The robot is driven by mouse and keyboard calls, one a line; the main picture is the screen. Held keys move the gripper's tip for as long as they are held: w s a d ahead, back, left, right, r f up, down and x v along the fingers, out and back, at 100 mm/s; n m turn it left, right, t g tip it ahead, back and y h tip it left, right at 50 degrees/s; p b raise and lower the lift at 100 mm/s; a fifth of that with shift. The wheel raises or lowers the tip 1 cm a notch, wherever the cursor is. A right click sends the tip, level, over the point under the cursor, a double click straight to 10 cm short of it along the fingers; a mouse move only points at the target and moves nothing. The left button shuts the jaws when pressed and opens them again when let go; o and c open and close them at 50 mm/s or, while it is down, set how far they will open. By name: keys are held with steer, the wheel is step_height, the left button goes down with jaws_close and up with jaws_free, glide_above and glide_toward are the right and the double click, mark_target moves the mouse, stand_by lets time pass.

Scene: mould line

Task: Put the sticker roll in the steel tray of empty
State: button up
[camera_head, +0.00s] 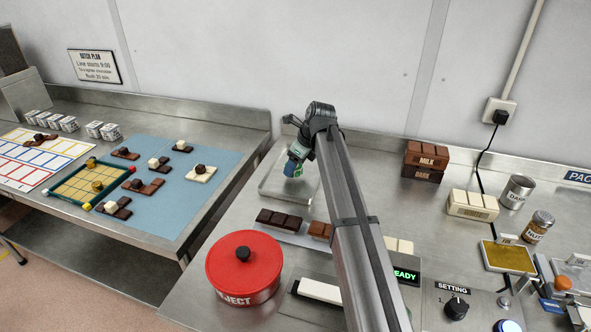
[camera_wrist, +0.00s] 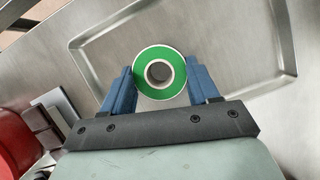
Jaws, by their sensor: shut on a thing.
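The sticker roll (camera_wrist: 160,54) is a green ring with a white core and an open hole. My gripper (camera_wrist: 160,72) has its two blue fingers on opposite sides of the roll and is shut on it. In the wrist view the steel tray (camera_wrist: 222,32) lies behind and below the roll, and its floor looks bare. In the head view my gripper (camera_head: 294,166) is above the steel tray (camera_head: 270,183), near its upper part. My arm hides the tray's right side there. I cannot tell the exact height of the roll above the tray.
A red lidded reject pot (camera_head: 243,270) stands in front of the tray. Brown milk and dark blocks (camera_head: 426,160) stand to the right. A side bench (camera_head: 225,130) is on the left.

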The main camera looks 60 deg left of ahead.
steer(key=shift+f, duration=1.05)
steer(key=o, duration=1)
steer(key=shift+f, duration=0.1)
steer(key=shift+o, duration=0.2)
steer(key=v, duration=1.2)
steer(key=shift+w, duration=0.1)
